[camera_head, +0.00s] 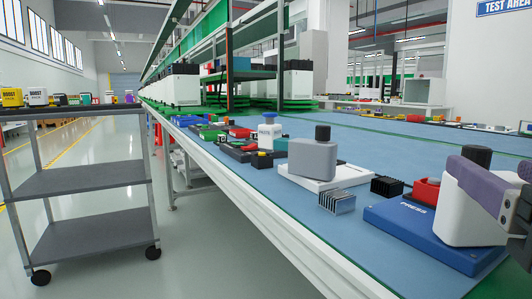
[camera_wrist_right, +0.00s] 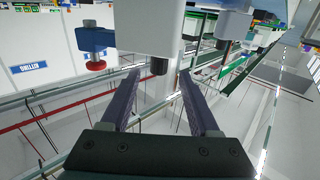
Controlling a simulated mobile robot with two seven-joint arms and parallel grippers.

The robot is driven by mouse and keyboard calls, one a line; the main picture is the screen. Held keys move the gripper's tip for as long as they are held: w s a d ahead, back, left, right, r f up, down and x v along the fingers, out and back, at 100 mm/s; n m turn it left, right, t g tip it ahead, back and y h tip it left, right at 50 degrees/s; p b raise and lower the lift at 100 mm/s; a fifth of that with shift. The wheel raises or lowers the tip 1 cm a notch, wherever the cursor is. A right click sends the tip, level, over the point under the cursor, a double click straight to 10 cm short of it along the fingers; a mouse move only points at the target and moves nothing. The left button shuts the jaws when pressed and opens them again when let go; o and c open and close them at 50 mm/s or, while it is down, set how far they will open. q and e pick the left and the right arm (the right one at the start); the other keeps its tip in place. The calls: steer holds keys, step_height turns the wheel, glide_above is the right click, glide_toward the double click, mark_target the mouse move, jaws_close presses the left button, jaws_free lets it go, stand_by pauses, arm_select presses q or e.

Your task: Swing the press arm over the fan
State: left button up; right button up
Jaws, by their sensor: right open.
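The press has a blue base (camera_head: 425,232) lettered PRESS at the right of the bench, with a white body (camera_head: 462,217) on it. A dark cylindrical knob (camera_head: 476,155) shows above the body. My right gripper (camera_head: 489,167) is at the press, its purple fingers partly in front of the white body. In the wrist view my right gripper (camera_wrist_right: 159,74) is open, with a dark knob (camera_wrist_right: 160,66) between its fingertips; I cannot tell whether they touch it. I cannot make out the press arm's angle or surely identify a fan. My left gripper is not in view.
A silver finned block (camera_head: 337,202), a black finned block (camera_head: 387,186) and a red part (camera_head: 426,191) lie near the press. A grey unit (camera_head: 312,160) stands on a white base to their left. A shelved cart (camera_head: 85,182) stands across the aisle.

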steer(key=p+x, duration=0.1)
steer(key=x, duration=0.7)
steer(key=shift+w+d+r+p, duration=0.1)
steer(key=shift+w+d+p, duration=0.15)
steer(key=shift+w+p, duration=0.1)
jaws_close()
stand_by(1.0)
